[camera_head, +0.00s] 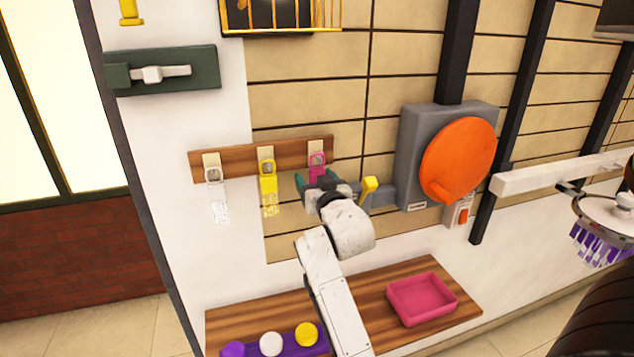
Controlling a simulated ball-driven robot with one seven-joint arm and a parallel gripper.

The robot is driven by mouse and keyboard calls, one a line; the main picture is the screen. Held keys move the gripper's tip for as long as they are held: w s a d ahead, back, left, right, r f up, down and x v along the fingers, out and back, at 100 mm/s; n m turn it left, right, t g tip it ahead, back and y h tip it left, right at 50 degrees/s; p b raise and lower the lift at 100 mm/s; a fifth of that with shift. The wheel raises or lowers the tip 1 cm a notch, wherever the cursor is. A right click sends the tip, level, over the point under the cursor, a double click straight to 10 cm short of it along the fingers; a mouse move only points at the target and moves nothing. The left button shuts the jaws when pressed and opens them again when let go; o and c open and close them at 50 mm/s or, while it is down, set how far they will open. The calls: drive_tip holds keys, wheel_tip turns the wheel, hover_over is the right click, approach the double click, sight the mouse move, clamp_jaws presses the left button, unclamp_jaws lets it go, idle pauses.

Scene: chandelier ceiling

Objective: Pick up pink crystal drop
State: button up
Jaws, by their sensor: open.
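The pink crystal drop (317,160) hangs from the right hook of a wooden wall rack. Only its upper part shows; my gripper covers the part below. My gripper (317,180) is open, with its dark green fingers right at the drop's lower part. I cannot tell whether the fingers touch it or stand around it. A clear drop (217,195) hangs at the left hook and a yellow drop (268,188) at the middle hook.
The wooden rack (236,162) is fixed to the wall. A yellow lever (369,187) and a grey box with an orange disc (458,158) are close to the right. Below, a wooden shelf (375,307) bears a pink tray (421,315) and a purple holder (285,347).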

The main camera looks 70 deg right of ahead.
drive_tip(key=shift+c, duration=0.2)
drive_tip(key=c, duration=1)
